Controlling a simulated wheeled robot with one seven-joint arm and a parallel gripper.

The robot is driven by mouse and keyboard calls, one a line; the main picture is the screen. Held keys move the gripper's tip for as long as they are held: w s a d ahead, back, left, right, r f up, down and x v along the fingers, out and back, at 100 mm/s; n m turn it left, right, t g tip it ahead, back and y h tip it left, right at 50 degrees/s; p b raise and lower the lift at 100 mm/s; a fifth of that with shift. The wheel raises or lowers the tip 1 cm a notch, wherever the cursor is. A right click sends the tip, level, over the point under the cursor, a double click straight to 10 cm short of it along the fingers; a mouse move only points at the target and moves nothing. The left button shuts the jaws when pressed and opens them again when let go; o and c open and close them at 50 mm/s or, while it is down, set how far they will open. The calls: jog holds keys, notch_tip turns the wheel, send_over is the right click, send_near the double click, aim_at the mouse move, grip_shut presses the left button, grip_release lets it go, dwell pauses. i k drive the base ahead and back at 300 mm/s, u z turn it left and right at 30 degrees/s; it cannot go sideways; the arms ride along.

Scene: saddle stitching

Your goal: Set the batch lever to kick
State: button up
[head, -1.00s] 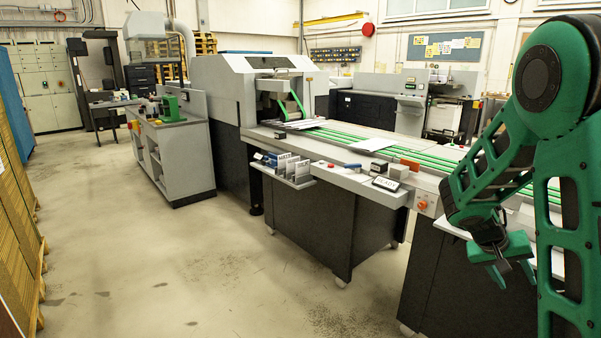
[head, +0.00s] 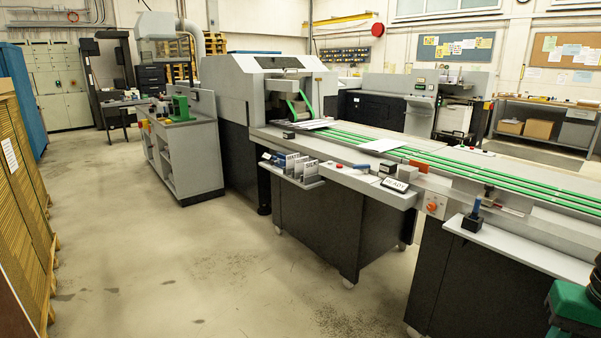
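A small upright lever-like piece with a blue handle (head: 476,207) stands on a black block (head: 472,224), on the front ledge of the long machine. I cannot tell for sure that it is the batch lever, and any position labels are too small to read. An orange-red rotary knob (head: 432,207) sits on a pale plate left of it. My gripper is out of view; only a green and black part of my own body shows at the bottom right.
The long machine's conveyor has green belts (head: 480,177). A sign reading "READY" (head: 394,185) and a rack of cards (head: 300,167) stand on its front shelf. A grey cabinet (head: 187,147) stands at left. The floor (head: 170,260) in front is clear.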

aim_at(366, 167)
jog(key=u, duration=0.35)
jog(key=i, duration=2.6)
jog(key=z, duration=0.35)
